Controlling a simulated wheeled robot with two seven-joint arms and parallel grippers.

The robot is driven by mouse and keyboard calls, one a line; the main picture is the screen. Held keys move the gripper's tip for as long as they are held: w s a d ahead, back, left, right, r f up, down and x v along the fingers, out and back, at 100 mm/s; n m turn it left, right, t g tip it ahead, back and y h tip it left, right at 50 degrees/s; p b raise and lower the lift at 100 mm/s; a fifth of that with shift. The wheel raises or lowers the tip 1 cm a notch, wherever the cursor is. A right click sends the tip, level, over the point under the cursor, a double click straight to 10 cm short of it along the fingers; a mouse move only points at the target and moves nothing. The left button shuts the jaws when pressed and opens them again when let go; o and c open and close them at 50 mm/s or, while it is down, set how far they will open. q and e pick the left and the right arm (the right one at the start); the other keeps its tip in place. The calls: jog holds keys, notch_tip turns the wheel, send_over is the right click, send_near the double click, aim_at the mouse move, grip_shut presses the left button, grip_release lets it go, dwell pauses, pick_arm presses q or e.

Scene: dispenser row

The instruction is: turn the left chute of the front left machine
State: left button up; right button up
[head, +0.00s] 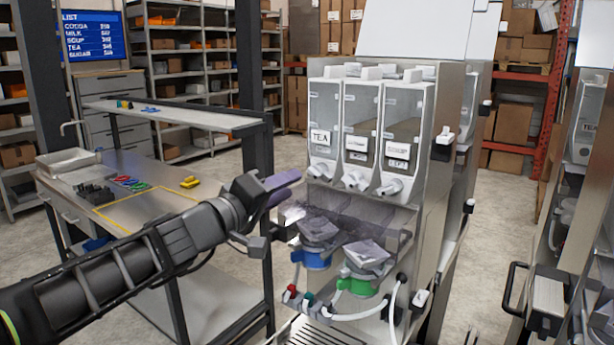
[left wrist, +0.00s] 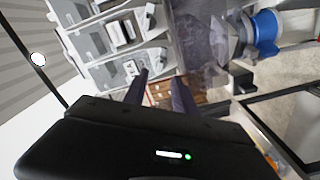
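The front left machine (head: 420,190) has three clear canisters in a row. The left canister (head: 322,108) is labelled TEA and has a white chute (head: 320,171) at its bottom front. My left gripper (head: 287,188) reaches in from the left with its purple fingers just left of and below this chute, apart from it as far as I can tell. In the left wrist view its two fingers (left wrist: 159,92) stand apart with nothing held between them. Canisters and pale chutes show sideways beyond the fingertips. My right gripper is not in view.
Below the chutes are a blue-collared bowl (head: 316,258) and a green-collared bowl (head: 361,285), with a clear guard above. A steel table (head: 150,200) stands on the left. Another machine (head: 585,150) is at the right edge. Shelves stand behind.

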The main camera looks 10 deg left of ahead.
aim_at(312, 174)
pick_arm(q)
jog(key=p+x, duration=0.1)
jog(key=x, duration=0.6)
jog(key=shift+w+p, duration=0.2)
jog(key=shift+p, duration=0.1)
grip_shut()
